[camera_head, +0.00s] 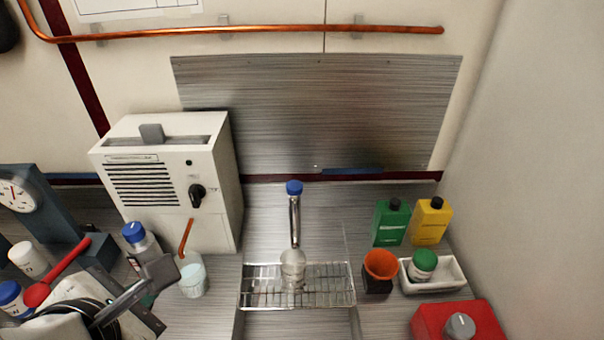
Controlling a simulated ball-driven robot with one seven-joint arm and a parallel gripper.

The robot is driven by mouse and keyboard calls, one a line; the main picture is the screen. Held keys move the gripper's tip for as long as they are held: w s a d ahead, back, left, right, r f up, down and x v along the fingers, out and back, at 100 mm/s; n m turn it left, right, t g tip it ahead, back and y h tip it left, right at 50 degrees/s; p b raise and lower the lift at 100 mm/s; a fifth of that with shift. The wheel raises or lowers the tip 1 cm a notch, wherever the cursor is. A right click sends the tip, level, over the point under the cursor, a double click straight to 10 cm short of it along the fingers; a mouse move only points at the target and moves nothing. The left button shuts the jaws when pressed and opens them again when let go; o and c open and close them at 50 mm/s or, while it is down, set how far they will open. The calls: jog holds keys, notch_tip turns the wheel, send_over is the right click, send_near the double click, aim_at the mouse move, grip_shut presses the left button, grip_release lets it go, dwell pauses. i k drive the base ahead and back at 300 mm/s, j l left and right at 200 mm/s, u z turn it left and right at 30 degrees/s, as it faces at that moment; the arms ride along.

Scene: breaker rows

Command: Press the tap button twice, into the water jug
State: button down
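A chrome tap (295,222) with a blue button (294,188) on top stands at the middle of the bench. Under its lower end, a clear or pale vessel (292,272), seemingly the water jug, stands on a wire drip rack (330,285). The tap partly overlaps it, and I cannot see its water level. My gripper (150,278) is at the lower left, well apart from the tap and jug. It shows as grey parts near my white arm; its finger opening is unclear.
A white box machine (220,185) with a knob stands left of the tap. A pale cup (193,280) sits before it. Green (390,222) and yellow (431,222) bottles, an orange-rimmed cup (379,268), a white tray (450,284) and a red box (430,320) stand right.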

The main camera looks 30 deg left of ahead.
aim_at(293, 187)
jog(key=i, duration=1.3)
